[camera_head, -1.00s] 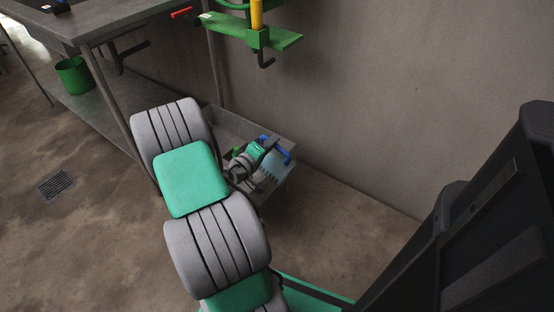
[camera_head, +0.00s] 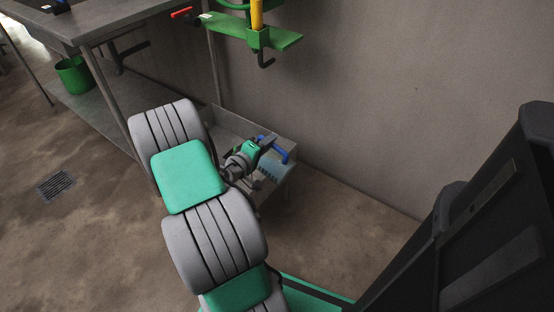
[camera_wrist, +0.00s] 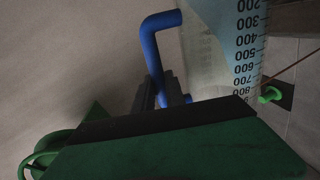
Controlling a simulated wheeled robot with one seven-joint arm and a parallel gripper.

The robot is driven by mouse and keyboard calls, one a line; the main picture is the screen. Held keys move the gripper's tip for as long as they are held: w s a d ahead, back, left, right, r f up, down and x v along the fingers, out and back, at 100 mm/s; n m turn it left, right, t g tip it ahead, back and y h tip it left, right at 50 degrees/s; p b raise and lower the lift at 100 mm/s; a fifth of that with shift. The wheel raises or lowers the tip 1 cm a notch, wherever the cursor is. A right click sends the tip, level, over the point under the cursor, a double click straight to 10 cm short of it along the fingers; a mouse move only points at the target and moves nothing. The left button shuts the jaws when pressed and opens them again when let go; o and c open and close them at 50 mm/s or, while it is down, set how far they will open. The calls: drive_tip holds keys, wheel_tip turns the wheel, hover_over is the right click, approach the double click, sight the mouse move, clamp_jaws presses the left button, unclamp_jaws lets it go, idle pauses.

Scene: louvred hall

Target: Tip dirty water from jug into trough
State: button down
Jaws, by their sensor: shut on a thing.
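The jug (camera_head: 268,171) is pale, translucent and bluish, with a blue handle (camera_head: 284,154). My gripper (camera_head: 265,141) is shut on the handle and holds the jug over the right end of the grey metal trough (camera_head: 228,122). In the wrist view the blue handle (camera_wrist: 152,50) rises from between the dark jaws (camera_wrist: 165,98), and the jug wall (camera_wrist: 232,45) shows black graduation numbers. The jug looks tilted in the head view. Its mouth, any water in it and the trough floor are mostly hidden by my arm.
A metal bench (camera_head: 85,22) with a lower shelf stands at left, with a green bucket (camera_head: 74,76) on the shelf. A green bracket (camera_head: 270,38) with a yellow post is on the wall above the trough. A floor drain (camera_head: 55,184) lies at left. The floor right of the trough is clear.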

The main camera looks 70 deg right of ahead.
drive_tip(key=shift+w+d+r+p, duration=0.15)
drive_tip(key=shift+w+r+p, duration=0.15)
drive_tip(key=shift+w+p, duration=0.1)
drive_tip(key=shift+w+n, duration=0.4)
drive_tip(key=shift+n, duration=0.1)
drive_tip(key=shift+d, duration=0.1)
drive_tip(key=shift+w+r+g+p, duration=0.25)
drive_tip(key=shift+w+g+p, duration=0.05)
drive_tip(key=shift+w+p, duration=0.1)
drive_tip(key=shift+w+d+r+n+p, duration=0.2)
drive_tip(key=shift+w+n+p, duration=0.1)
drive_tip(key=shift+w+n, duration=0.25)
drive_tip(key=shift+w+d+r+n+p, duration=0.15)
drive_tip(key=shift+w+n+p, duration=0.15)
drive_tip(key=shift+w+n, duration=0.25)
